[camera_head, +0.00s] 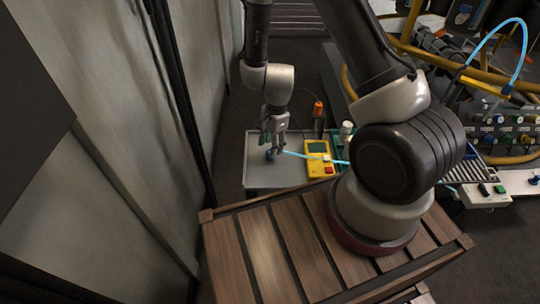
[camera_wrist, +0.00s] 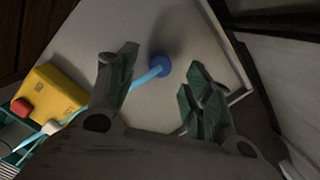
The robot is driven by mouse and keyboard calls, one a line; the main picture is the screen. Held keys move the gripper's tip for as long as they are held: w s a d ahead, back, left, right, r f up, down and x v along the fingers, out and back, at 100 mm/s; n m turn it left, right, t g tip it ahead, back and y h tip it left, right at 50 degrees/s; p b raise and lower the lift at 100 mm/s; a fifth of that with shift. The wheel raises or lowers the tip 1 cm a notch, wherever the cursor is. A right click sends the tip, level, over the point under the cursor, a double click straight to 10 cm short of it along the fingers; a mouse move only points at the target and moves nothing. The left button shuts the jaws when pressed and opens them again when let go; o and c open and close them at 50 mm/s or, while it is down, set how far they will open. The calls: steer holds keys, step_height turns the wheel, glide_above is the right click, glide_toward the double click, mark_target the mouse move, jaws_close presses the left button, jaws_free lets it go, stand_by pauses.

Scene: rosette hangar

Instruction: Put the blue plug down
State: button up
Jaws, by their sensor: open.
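The blue plug (camera_wrist: 160,65) is a round dark-blue end on a light-blue cable (camera_wrist: 143,79). In the wrist view it is on or just above the pale grey tray (camera_wrist: 205,25), in the gap between my fingers. My gripper (camera_wrist: 160,82) is open, with a finger on either side of the plug and neither seen touching it. In the head view my gripper (camera_head: 275,143) points down over the tray (camera_head: 262,178), and the small plug (camera_head: 269,155) shows at its fingertips. The cable (camera_head: 300,155) runs right from it.
A yellow meter (camera_head: 319,158) with a red button stands on the right of the tray. An orange-topped tool (camera_head: 318,110) and a white-capped bottle (camera_head: 346,129) stand behind it. A grey wall (camera_head: 110,110) is close on the left. The tray's front left is clear.

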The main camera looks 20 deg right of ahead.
steer(key=f, duration=0.2)
steer(key=shift+a+f, duration=0.2)
steer(key=shift+f, duration=0.2)
steer(key=c, duration=1)
